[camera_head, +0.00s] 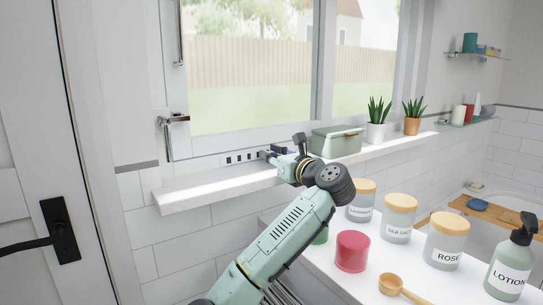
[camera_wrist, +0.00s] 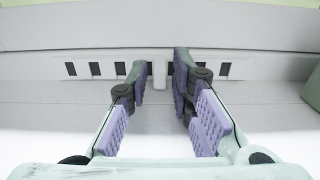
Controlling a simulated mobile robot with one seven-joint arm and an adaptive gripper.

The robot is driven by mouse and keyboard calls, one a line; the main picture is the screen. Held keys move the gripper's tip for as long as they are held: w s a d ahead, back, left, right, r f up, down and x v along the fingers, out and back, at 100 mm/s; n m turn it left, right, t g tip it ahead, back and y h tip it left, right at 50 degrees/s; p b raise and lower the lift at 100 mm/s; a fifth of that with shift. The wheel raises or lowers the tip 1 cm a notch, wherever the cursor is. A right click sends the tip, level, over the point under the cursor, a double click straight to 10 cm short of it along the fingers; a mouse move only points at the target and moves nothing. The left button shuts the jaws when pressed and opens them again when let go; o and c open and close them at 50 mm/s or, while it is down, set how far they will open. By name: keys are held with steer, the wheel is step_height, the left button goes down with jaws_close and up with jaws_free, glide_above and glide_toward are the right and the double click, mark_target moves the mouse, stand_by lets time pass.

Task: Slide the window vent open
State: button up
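The window vent is a pale strip with a row of dark slots (camera_head: 241,157) low on the window frame, just above the sill. In the wrist view the vent strip (camera_wrist: 95,69) runs across the picture, with dark slots showing on both sides of my gripper (camera_wrist: 160,78). A small pale upright tab (camera_wrist: 159,72) shows between the fingertips. The fingers are apart, one on each side of the tab, with narrow gaps; I cannot tell whether either touches it. In the head view my gripper (camera_head: 271,152) is at the right end of the visible slots, and its wrist hides what lies behind.
A green box (camera_head: 335,141) stands on the white sill (camera_head: 215,185) just right of my gripper, with two potted plants (camera_head: 376,131) beyond. A window handle (camera_head: 172,120) is at left. Jars and a red container (camera_head: 352,251) stand on the counter below.

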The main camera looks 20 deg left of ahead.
steer(key=shift+o, duration=0.9)
steer(key=v, duration=1.2)
steer(key=shift+s+f, duration=0.1)
steer(key=shift+s, duration=0.05)
